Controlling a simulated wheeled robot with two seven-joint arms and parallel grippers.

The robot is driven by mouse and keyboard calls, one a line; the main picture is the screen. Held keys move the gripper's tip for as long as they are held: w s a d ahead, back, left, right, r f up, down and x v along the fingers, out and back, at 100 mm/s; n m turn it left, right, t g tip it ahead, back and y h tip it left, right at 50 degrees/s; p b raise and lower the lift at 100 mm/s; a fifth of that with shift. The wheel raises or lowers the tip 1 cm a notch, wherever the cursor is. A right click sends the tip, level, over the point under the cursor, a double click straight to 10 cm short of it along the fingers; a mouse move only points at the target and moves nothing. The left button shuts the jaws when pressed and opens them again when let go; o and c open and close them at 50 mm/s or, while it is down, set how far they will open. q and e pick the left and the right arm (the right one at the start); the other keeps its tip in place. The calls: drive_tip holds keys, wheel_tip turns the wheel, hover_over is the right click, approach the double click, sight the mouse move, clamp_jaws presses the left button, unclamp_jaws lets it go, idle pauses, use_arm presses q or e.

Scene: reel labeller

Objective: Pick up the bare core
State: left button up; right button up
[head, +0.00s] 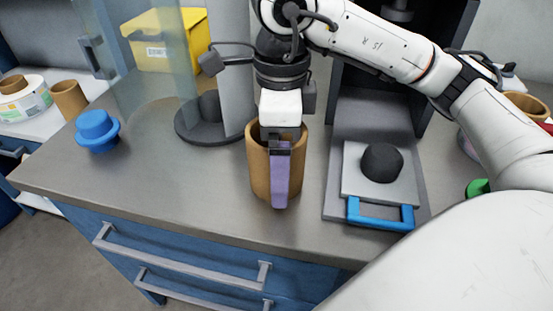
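A bare brown cardboard core (260,178) is upright at the middle of the grey counter, near its front edge. My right gripper (280,185) points down at it from above. One purple-faced finger lies over the outside of the core's near wall. The other finger is hidden, so I cannot tell whether it is inside the core or whether the wall is clamped. I cannot tell whether the core's base touches the counter. My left gripper is not in view.
A plate with a black hub and blue handle (380,214) is right of the core. A dark round base (190,128) stands behind left. A blue knob (97,130), another brown core (69,98) and a yellow bin (168,50) are left. The counter's front left is clear.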

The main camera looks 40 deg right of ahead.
drive_tip(key=shift+f, duration=0.75)
drive_tip(key=c, duration=1.2)
